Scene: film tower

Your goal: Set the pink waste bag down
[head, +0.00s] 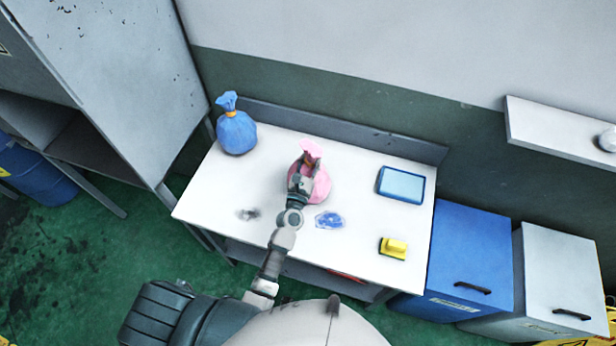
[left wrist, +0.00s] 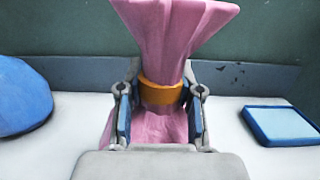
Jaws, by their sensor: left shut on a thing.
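The pink waste bag (head: 321,187) is at the middle of the white table (head: 200,200), upright, with its gathered neck pointing up. My left gripper (head: 302,176) is shut on the bag's neck. In the left wrist view, the fingers (left wrist: 160,112) stand on both sides of the neck, just at the orange tie (left wrist: 161,93), and the pink top (left wrist: 175,35) flares above. The bag's underside is hidden, so I cannot tell whether it touches the table. My right gripper is not in view.
A blue bag (head: 237,132) stands at the table's back left. Blue (head: 460,260) and grey (head: 560,280) bins stand right of the table.

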